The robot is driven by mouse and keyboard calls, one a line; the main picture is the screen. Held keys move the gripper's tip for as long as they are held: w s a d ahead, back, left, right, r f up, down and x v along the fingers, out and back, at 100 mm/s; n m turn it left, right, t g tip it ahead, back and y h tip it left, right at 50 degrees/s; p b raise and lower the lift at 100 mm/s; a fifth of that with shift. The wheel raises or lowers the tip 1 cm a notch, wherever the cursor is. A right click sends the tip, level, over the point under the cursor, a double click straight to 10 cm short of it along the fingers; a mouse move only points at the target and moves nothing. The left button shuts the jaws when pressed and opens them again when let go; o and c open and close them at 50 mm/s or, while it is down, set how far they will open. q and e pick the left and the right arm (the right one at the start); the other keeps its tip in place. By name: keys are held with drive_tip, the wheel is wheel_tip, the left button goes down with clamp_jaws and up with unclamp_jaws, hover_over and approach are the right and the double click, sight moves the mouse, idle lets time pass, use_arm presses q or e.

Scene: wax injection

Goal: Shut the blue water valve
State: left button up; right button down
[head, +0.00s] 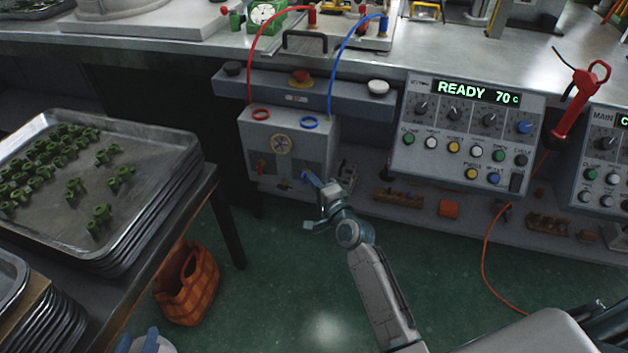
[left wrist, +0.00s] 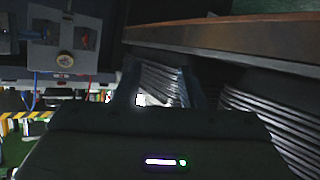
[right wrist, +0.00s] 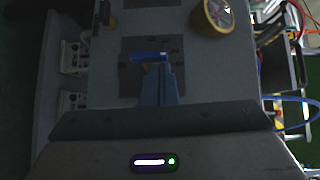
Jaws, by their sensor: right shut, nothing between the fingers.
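The blue water valve shows in the right wrist view as a blue handle (right wrist: 150,57) on a dark plate of a grey box. It lies crosswise just beyond the tips of my right gripper (right wrist: 160,72), whose fingers are together and empty. Whether they touch the handle I cannot tell. In the head view my right gripper (head: 314,182) is at the lower right of the grey box (head: 253,140) and largely covers the valve. My left gripper (head: 138,340) is open and empty at the bottom left; its spread fingers also show in the left wrist view (left wrist: 158,82).
A red valve (head: 262,168) and a round dial (head: 281,143) sit on the box front. Red (head: 262,50) and blue (head: 336,60) hoses rise from its top. A control panel (head: 400,165) stands to the right. A tray (head: 140,135) of green parts is left, above an orange basket (head: 190,285).

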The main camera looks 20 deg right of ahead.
use_arm(q)
drive_tip(key=s+f+g+p, duration=0.1)
drive_tip(key=s+f+g, duration=0.3)
drive_tip(key=s, duration=0.1)
drive_tip(key=shift+d+f+p, duration=0.2)
drive_tip(key=shift+d+p, duration=0.1)
drive_tip(key=shift+p, duration=0.05)
use_arm(e)
drive_tip(key=shift+r, duration=0.15)
use_arm(q)
drive_tip(key=shift+a+r+g+p, duration=0.2)
drive_tip(key=shift+g+p, duration=0.15)
drive_tip(key=shift+g, duration=0.15)
use_arm(e)
drive_tip(key=shift+g, duration=0.3)
use_arm(q)
drive_tip(key=shift+s+m, duration=0.2)
drive_tip(key=shift+m, duration=0.1)
use_arm(e)
drive_tip(key=shift+n, duration=0.3)
